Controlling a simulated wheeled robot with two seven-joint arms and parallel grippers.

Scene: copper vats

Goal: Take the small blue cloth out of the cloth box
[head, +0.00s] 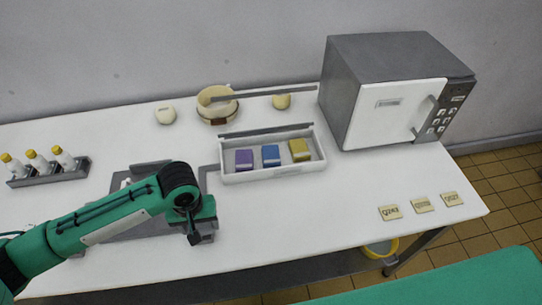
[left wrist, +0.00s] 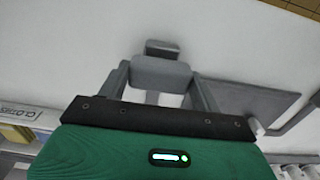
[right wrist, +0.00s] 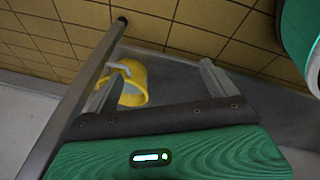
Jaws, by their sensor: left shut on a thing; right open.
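The small blue cloth (head: 271,155) lies in the open white cloth box (head: 272,174), between a purple cloth (head: 244,159) and a yellow cloth (head: 299,149). My left gripper (head: 196,230) is over the table, in front of the box and to its left. In the left wrist view it is shut on a grey block-shaped piece (left wrist: 160,75), perhaps a handle. A flat grey panel (left wrist: 250,100) shows beside it; whether they are joined is unclear. The box's label edge (left wrist: 20,113) shows at the left there. My right gripper (right wrist: 158,78) is open and empty, away from the box.
A microwave (head: 390,100) stands behind right of the box. A beige pot (head: 217,108) stands behind it. A rack of yellow-capped bottles (head: 48,170) is at the left. Small label tiles (head: 421,205) lie at the right front. A yellow bucket (right wrist: 132,84) is below the table.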

